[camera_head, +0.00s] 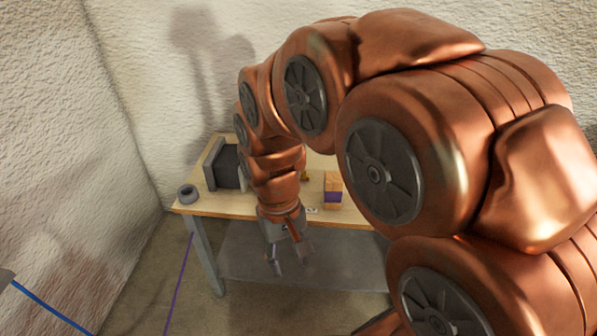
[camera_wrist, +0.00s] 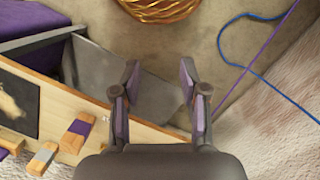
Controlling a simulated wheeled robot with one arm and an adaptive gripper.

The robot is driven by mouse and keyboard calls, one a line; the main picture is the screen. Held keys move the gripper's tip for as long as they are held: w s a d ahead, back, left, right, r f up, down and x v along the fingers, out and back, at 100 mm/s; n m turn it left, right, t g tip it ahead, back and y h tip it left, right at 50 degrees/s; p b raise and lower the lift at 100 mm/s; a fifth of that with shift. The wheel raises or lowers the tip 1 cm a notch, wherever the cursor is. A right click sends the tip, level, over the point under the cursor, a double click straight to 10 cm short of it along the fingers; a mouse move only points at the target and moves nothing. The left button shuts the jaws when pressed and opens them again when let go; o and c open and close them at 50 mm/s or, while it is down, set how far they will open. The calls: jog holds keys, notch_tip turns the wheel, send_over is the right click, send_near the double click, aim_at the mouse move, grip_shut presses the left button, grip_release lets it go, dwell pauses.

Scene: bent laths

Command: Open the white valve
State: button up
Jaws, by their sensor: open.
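I cannot make out a white valve in either view; my arm hides part of the table (camera_head: 238,207) in the head view. My gripper (camera_head: 291,261) hangs in front of the table's front edge, pointing down. Its two dark, purple-sided fingers are apart with nothing between them, as the wrist view (camera_wrist: 160,78) also shows. A small white marked patch (camera_head: 313,210) lies near the table's front edge; I cannot tell what it is.
A dark box with a grey frame (camera_head: 214,165) and a grey ring (camera_head: 187,192) are at the table's left. An orange and purple block (camera_head: 333,190) stands right of my arm. A lower grey shelf (camera_head: 250,255) lies under the tabletop. Blue (camera_wrist: 257,75) and purple (camera_wrist: 262,48) cables cross the floor.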

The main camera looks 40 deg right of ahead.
jog(key=w+d+f+m+p, duration=0.1)
jog(key=w+d+m, duration=0.1)
jog(key=w+d, duration=0.5)
jog(key=w+d+f+m+t+p, duration=0.1)
jog(key=w+d+m+p, duration=0.1)
jog(key=w+d, duration=0.5)
jog(key=w+d+f+m+t+p, duration=0.1)
jog(key=w+d, duration=0.6)
jog(key=w, duration=0.7)
jog(key=shift+w+f+m, duration=0.15)
jog(key=shift+f+m, duration=0.05)
jog(key=shift+m, duration=0.4)
jog(key=shift+w+d+f, duration=0.15)
jog(key=shift+f, duration=0.2)
notch_tip(320, 180, down, 7)
jog(key=shift+f+p, duration=0.2)
jog(key=shift+p, duration=0.2)
grip_shut()
